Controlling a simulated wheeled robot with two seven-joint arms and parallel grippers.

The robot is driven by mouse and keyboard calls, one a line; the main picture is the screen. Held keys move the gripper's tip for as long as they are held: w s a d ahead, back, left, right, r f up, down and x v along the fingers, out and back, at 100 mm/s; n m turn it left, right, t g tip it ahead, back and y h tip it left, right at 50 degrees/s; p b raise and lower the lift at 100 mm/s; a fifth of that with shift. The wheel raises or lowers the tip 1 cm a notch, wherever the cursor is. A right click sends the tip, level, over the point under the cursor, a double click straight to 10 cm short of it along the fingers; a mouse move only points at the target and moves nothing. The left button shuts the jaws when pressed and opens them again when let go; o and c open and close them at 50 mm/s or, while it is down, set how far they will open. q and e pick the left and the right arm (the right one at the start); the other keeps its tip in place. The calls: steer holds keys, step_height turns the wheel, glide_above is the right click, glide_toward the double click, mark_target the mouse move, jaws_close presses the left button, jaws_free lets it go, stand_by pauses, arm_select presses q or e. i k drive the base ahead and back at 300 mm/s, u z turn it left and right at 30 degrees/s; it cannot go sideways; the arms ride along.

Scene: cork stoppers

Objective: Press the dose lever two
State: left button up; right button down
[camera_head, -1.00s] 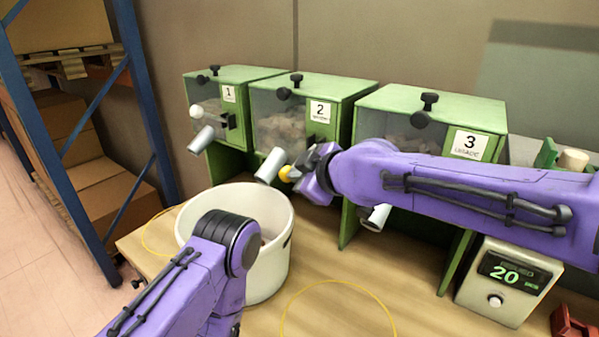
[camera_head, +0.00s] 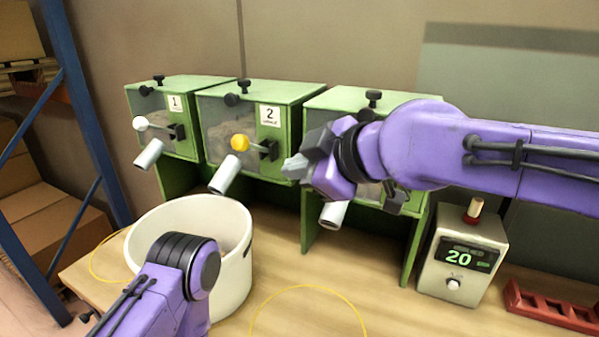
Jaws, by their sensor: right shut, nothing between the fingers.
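Dispenser two (camera_head: 290,103) is a green box with a clear front and a "2" label, in the middle of the row. Its dose lever (camera_head: 240,142) has a yellow knob on a black arm and sticks out above the grey spout (camera_head: 225,175). My right gripper (camera_head: 297,167) is shut and empty, to the right of the yellow knob and slightly lower, apart from it. It is in front of the gap between dispensers two and three. My left arm shows at the bottom left, over the bucket's near side; its gripper is out of view.
Dispenser one (camera_head: 190,92), with a white knob, is at left. Dispenser three (camera_head: 330,98) is partly hidden by my right arm. A white bucket (camera_head: 235,275) stands below the spouts. A display box (camera_head: 447,280) reads 20. A red rack (camera_head: 550,308) lies at right.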

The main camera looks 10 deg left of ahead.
mark_target(240, 142)
steer(key=k, duration=1)
